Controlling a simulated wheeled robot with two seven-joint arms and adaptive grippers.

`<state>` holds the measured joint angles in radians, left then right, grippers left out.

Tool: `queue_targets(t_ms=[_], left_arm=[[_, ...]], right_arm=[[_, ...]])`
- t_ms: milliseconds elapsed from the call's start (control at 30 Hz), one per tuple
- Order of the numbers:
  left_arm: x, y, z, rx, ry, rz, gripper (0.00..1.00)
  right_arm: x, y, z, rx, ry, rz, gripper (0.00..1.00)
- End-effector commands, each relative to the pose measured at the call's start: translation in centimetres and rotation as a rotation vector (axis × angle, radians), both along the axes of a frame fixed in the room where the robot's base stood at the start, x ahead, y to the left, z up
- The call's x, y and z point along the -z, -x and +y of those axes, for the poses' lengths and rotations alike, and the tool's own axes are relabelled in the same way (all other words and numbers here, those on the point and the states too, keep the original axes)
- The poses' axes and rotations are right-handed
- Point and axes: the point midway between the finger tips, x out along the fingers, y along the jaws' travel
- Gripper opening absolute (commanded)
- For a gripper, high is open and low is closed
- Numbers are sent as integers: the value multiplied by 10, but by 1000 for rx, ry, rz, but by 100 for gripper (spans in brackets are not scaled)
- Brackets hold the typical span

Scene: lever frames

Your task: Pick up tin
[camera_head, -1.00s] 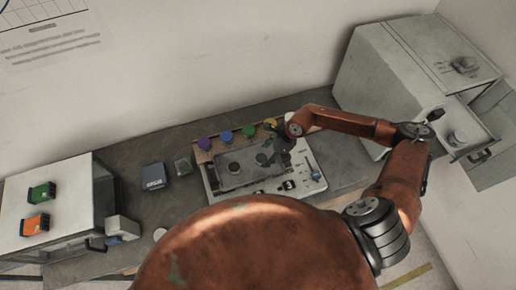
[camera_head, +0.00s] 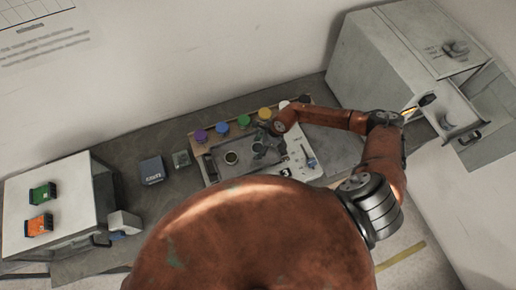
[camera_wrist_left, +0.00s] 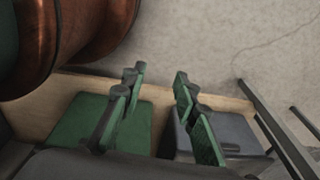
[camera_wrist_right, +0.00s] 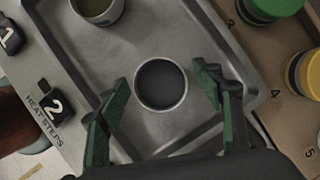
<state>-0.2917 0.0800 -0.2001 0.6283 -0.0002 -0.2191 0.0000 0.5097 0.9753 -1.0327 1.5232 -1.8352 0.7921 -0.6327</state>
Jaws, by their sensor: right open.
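A small round tin with a dark inside (camera_wrist_right: 161,84) stands upright on a grey metal tray (camera_wrist_right: 215,45). In the right wrist view it lies between the spread green fingers of my right gripper (camera_wrist_right: 165,108), with a gap on both sides. In the head view my right gripper (camera_head: 266,146) is low over the tray, and the tin is partly hidden by it. A second round tin (camera_wrist_right: 97,8) stands on the tray farther off, and also shows in the head view (camera_head: 231,158). My left gripper (camera_wrist_left: 160,115) is open and empty; it is hidden in the head view.
Purple (camera_head: 201,136), blue (camera_head: 222,127), green (camera_head: 243,121) and yellow (camera_head: 265,114) lidded jars line the tray's back side. A cabinet with an open drawer (camera_head: 447,118) stands right. Below my left gripper lie a green thing (camera_wrist_left: 95,125) and a dark grey one.

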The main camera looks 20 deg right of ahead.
Motion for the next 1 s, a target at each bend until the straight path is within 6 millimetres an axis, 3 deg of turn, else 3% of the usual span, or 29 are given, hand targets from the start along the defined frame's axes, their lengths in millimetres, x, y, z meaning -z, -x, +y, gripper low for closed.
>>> queue_targets(t_ms=[133,467,800,1000], left_arm=[[0,-2,0,0,0,-2,28],[2,18,1,-5,-2,23,28],[2,16,1,-4,-1,22,28],[2,12,1,-3,-1,16,28]], right_arm=[[0,0,1,-1,0,0,59],[0,0,1,-2,0,0,36],[0,0,1,-1,0,0,14],[0,0,0,-1,1,1,14]])
